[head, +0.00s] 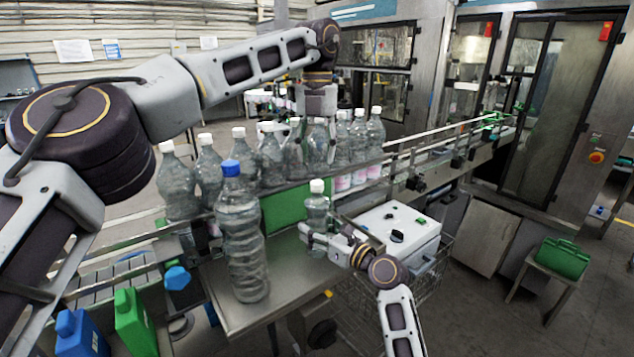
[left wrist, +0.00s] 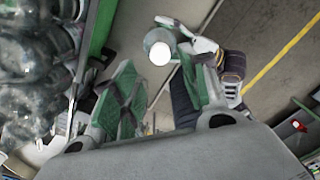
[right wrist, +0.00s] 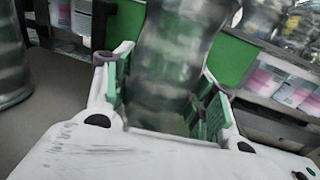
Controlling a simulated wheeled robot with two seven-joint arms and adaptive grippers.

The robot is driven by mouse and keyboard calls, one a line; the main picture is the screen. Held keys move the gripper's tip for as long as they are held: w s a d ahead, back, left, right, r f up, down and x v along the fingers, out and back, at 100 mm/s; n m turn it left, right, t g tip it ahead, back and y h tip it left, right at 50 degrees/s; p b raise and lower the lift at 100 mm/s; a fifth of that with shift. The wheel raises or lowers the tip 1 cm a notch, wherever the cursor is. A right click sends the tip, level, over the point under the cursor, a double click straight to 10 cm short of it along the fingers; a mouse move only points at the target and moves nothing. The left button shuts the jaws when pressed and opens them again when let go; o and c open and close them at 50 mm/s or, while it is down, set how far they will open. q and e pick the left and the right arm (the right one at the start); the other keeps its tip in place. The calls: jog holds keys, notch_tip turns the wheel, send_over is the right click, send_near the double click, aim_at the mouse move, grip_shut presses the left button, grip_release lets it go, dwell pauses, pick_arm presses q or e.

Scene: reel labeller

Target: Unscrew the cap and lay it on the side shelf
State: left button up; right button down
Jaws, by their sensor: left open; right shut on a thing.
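A clear bottle (head: 318,207) with a white cap (head: 317,186) stands upright beside a green panel. My right gripper (head: 322,238) is shut around its body; the right wrist view shows the bottle (right wrist: 172,62) between the green pads. The white cap (left wrist: 160,53) is seen from above in the left wrist view and is still on the bottle. My left gripper (head: 318,122) is open and empty above the cap, its fingers pointing down; the cap appears beyond its fingertips in the left wrist view (left wrist: 158,80). A steel shelf (head: 228,312) lies at the front; I cannot tell if it is the side shelf.
A large blue-capped bottle (head: 240,240) stands on the steel shelf, left of the held bottle. Several white-capped bottles line the conveyor behind. A white box (head: 408,225) stands right of the held bottle. Blue (head: 82,335) and green (head: 134,325) jugs are at front left.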

pick_arm(q)
jog(key=shift+s+d+f+g+h, duration=0.1)
jog(key=shift+d+f+g+h, duration=0.05)
jog(key=shift+d+f, duration=0.3)
jog(key=shift+s+d+f+g+h, duration=0.15)
jog(key=shift+d+f, duration=0.1)
jog(key=shift+f, duration=0.3)
jog(key=r+m, duration=0.1)
jog(key=m, duration=0.6)
jog(key=r+m, duration=0.1)
jog(key=m, duration=1.2)
jog(key=shift+w+a+r+m+t, duration=0.2)
jog(key=shift+r+m+t, duration=0.1)
jog(key=shift+r+t, duration=0.1)
jog(key=m, duration=0.5)
jog(key=shift+w+a, duration=0.1)
jog(key=shift+a, duration=0.2)
jog(key=m, duration=0.4)
jog(key=shift+a+m, duration=0.15)
jog(key=shift+m, duration=0.25)
jog(key=m, duration=0.5)
jog(key=shift+m, duration=0.3)
